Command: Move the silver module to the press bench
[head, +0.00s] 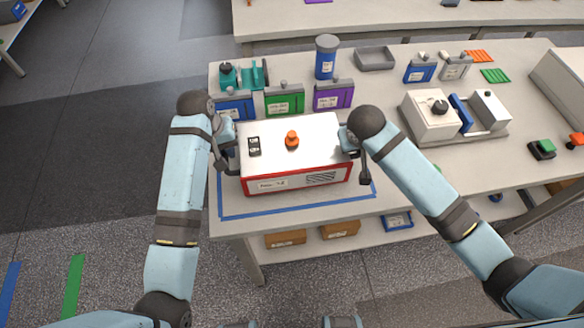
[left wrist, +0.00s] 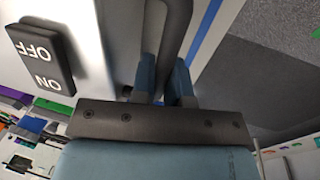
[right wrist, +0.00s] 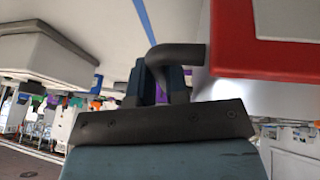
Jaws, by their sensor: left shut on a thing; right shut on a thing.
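The silver module (head: 318,140) is a box with a pale silver top, a red-edged front, an orange knob and a dark switch. It is level over a blue tape rectangle on the table; I cannot tell whether it touches the tabletop. My left gripper (head: 226,150) is shut on the dark handle at its left side; that handle (left wrist: 178,35) shows between the fingers in the left wrist view. My right gripper (head: 351,150) is shut on the opposite handle (right wrist: 175,53), seen between the fingers in the right wrist view. I cannot tell which surface is the press bench.
Blue, green (head: 285,100) and purple (head: 333,96) boxes stand close behind the module. A blue cylinder (head: 326,57) and grey tray (head: 375,58) are farther back. A white device (head: 430,115) stands to the right. Another bench (head: 400,20) runs behind. Open floor (head: 100,110) lies left.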

